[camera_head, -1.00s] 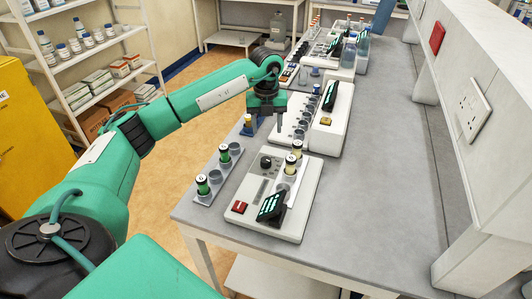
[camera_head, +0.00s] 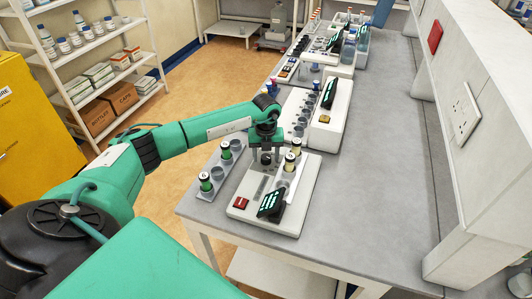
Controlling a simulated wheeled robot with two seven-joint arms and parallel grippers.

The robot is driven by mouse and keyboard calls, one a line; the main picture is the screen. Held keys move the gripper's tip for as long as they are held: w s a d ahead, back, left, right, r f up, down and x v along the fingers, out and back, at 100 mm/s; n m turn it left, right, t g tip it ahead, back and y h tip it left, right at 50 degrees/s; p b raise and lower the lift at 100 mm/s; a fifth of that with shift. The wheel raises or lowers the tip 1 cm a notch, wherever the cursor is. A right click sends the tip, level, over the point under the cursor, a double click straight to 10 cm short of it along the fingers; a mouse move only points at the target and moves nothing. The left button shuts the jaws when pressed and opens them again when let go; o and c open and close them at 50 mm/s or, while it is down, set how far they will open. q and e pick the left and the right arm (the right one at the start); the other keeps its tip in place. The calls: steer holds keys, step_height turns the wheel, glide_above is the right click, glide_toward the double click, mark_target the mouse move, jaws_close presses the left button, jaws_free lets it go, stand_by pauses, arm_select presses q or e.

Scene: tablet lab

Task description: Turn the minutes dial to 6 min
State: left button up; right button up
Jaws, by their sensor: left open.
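The black minutes dial (camera_head: 266,159) sits near the back of the white tablet machine (camera_head: 297,214) at the front of the bench. My left gripper (camera_head: 266,157) is open and points down over the dial, its fingers on either side of it. I cannot tell whether they touch it. The dial's marks are too small to read. The machine's front has a red switch (camera_head: 241,203) and a tilted dark display (camera_head: 270,203) with bright green figures, not legible. My right gripper is out of view.
Vials with green and yellow contents stand close by: a grey rack (camera_head: 207,195) left of the machine, and two capped vials (camera_head: 290,160) on its right side. A second white machine (camera_head: 332,128) stands behind. The bench right of them is clear.

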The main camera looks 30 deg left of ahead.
arm_select(q)
steer(key=shift+c, duration=0.2)
steer(key=c, duration=0.9)
steer(key=shift+f+m+b, duration=0.2)
steer(key=shift+m+b, duration=1)
steer(key=shift+b, duration=0.2)
steer(key=m+b, duration=0.3)
steer(key=shift+m, duration=0.3)
steer(key=m+b, duration=0.3)
steer(key=shift+r+m+b, duration=0.2)
steer(key=shift+m+b, duration=0.5)
steer(key=shift+m, duration=0.7)
steer(key=o, duration=0.9)
